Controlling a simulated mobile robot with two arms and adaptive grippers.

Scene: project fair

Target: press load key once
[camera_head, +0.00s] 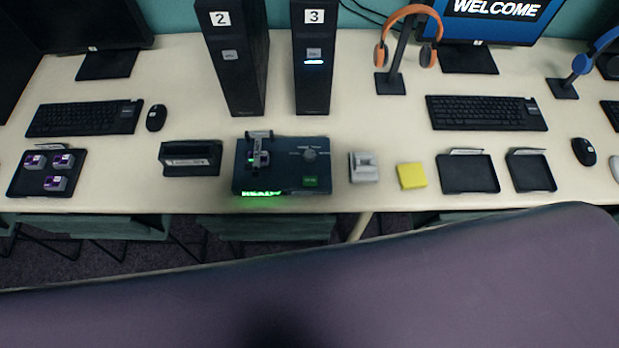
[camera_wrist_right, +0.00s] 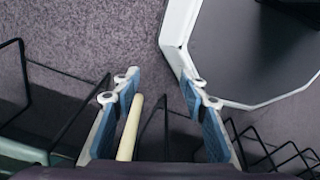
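A dark blue device (camera_head: 282,165) sits at the front edge of the table in the head view. It carries a small green key (camera_head: 310,181) at its front right, with lettering too small to read. A round grey knob (camera_head: 309,155) is above the key. A glowing green READY sign (camera_head: 262,193) is on its front left, and a small grey mechanism (camera_head: 258,150) stands on its left. My right gripper (camera_wrist_right: 158,88) is open in the right wrist view, over carpet, with no key or device in sight. My left gripper is not in view.
A black holder (camera_head: 190,170) is left of the device; a grey block (camera_head: 363,172) and yellow pad (camera_head: 411,176) are right of it. Towers 2 (camera_head: 232,90) and 3 (camera_head: 313,85) stand behind. A pale rod (camera_wrist_right: 130,128) shows between my right fingers, apparently below.

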